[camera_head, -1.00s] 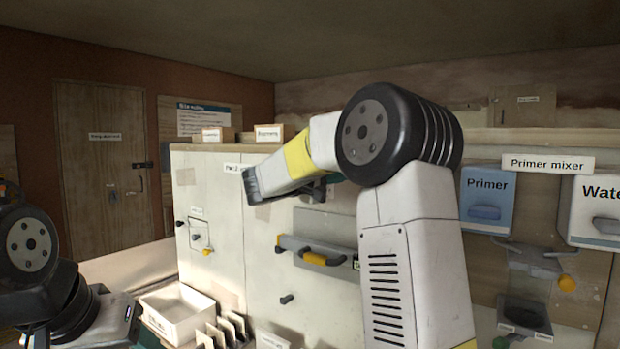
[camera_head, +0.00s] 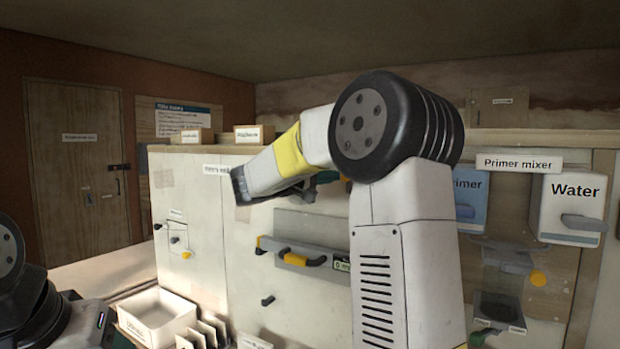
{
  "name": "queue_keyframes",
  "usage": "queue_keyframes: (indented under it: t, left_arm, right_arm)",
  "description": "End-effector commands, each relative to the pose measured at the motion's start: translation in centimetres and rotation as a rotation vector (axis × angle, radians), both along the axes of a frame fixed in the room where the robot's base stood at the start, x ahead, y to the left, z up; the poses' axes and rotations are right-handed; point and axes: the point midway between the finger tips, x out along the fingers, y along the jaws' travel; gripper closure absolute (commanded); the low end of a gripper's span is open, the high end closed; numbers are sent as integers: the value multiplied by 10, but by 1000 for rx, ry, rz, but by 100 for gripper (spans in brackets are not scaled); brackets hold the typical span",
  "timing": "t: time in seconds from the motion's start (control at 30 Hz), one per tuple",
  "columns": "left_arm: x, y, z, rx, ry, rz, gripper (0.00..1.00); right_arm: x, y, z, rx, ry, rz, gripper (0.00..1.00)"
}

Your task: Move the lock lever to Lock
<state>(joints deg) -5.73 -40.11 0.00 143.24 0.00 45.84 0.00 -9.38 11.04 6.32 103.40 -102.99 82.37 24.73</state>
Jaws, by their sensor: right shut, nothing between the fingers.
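A long lever with a dark bar and yellow grip parts (camera_head: 300,258) sits on a grey plate (camera_head: 322,226) on the pale cabinet wall. A small green label (camera_head: 342,265) is at its right end, partly hidden by my right arm; I cannot read it. A smaller lever with a yellow tip (camera_head: 181,243) is on the panel to the left. I cannot tell from the labels which one is the lock lever. My right gripper (camera_head: 239,186) is shut and empty, above and left of the long lever in the picture, apart from it. My left arm shows at bottom left; its fingers do not show.
A white open box (camera_head: 157,318) and several upright cards (camera_head: 205,334) stand below the panel. A dark peg (camera_head: 267,301) sticks out under the lever. The Primer mixer (camera_head: 518,163) station with a Water dispenser (camera_head: 572,205) is at right. My right arm covers the middle.

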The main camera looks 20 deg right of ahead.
Motion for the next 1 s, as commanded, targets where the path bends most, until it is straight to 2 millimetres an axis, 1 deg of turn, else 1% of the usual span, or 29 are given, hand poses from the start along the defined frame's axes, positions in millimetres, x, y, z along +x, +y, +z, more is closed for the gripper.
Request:
queue_keyframes:
  t: [0.27, 0.47, 0.67, 1.0]
  left_arm:
    - [0, 0, 0, 0, 0, 0, 41]
    - [0, 0, 0, 0, 0, 0, 41]
    - [0, 0, 0, 0, 0, 0, 41]
    - [0, 0, 0, 0, 0, 0, 41]
  right_arm:
    - [-2, -1, 2, 28, -32, -1, 100]
    - [-4, -4, 4, 78, -89, -1, 100]
    - [-10, -8, 8, 175, -197, -1, 100]
    - [-22, -20, 11, 390, -440, -2, 100]
